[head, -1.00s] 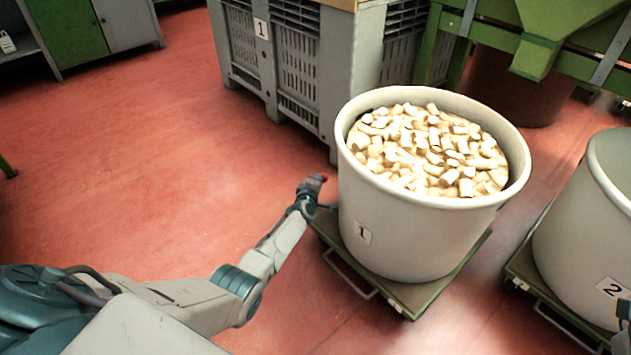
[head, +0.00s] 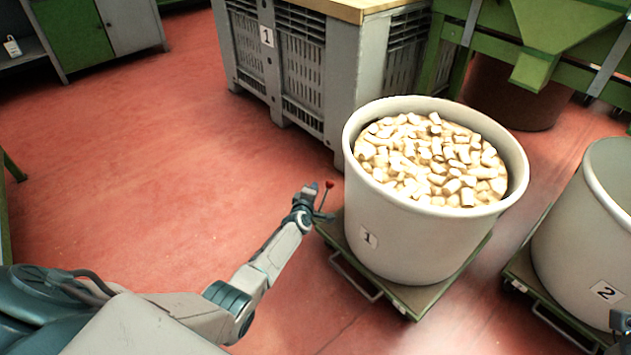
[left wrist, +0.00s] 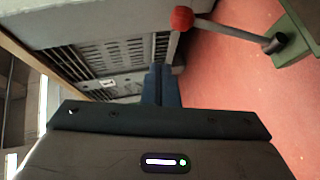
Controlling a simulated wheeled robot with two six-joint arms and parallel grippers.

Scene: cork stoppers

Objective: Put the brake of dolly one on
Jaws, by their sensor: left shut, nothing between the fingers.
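Dolly one (head: 410,299) is a low green platform with a push bar at its front, carrying the big pale tub marked 1 (head: 400,240). Its brake lever is a thin rod with a red knob (head: 329,184), standing up at the dolly's left corner. My left gripper (head: 312,190) is shut and empty, just left of the knob. In the left wrist view the red knob (left wrist: 182,18) is ahead and right of the shut fingers (left wrist: 161,85), with the rod running right to the green dolly. I cannot tell whether they touch. My right gripper is not clearly visible.
A grey crate marked 1 (head: 300,75) stands behind the lever. Tub 2 (head: 590,240) stands on another dolly at the right. A green machine frame (head: 555,35) is at the back right. Open red floor (head: 150,170) lies to the left.

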